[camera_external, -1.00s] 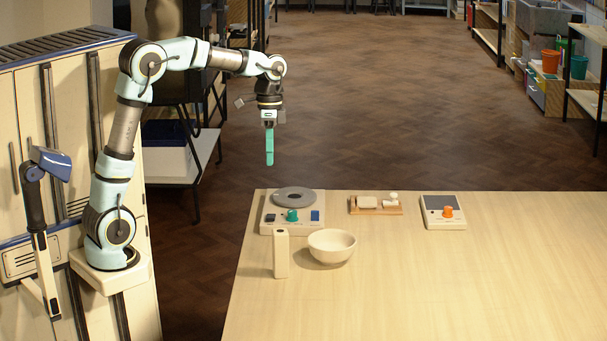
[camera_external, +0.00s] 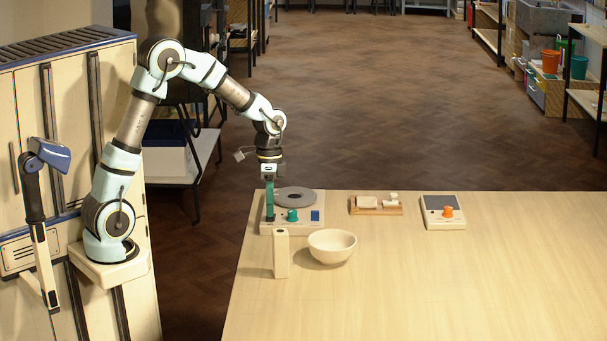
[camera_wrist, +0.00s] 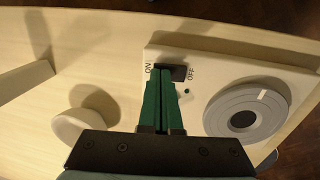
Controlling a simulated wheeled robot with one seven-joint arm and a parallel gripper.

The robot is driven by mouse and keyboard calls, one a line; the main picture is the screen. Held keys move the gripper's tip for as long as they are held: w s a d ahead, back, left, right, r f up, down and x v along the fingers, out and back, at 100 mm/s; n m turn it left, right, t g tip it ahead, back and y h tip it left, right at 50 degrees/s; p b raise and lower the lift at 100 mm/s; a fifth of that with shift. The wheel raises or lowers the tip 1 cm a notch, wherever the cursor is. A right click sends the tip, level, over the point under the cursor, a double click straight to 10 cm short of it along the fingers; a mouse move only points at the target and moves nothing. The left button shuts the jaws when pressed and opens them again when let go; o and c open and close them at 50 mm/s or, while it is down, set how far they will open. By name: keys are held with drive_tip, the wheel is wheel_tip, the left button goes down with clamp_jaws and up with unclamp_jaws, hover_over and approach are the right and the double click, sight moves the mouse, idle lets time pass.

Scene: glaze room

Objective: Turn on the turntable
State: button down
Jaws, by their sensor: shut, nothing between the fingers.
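My gripper (camera_external: 270,217) is shut and empty, pointing down at the left of the base. In the wrist view, its green fingertips (camera_wrist: 163,72) are at the ON side of the switch and partly cover it. I cannot tell whether they touch it.
A white bowl (camera_external: 332,247) and an upright cream block (camera_external: 281,254) stand just in front of the turntable. A wooden tray (camera_external: 376,210) with small items and a device with an orange knob (camera_external: 448,212) are to the right. The table's front is clear.

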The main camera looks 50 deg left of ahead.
drive_tip(key=shift+f, duration=0.1)
drive_tip(key=shift+s+d+f+t+y+b, duration=0.2)
drive_tip(key=shift+f+t+y+b, duration=0.25)
drive_tip(key=shift+b, duration=0.2)
drive_tip(key=shift+a+r, duration=0.1)
drive_tip(key=shift+a, duration=0.1)
drive_tip(key=shift+w+a+p, duration=0.55)
drive_tip(key=shift+w+a, duration=0.05)
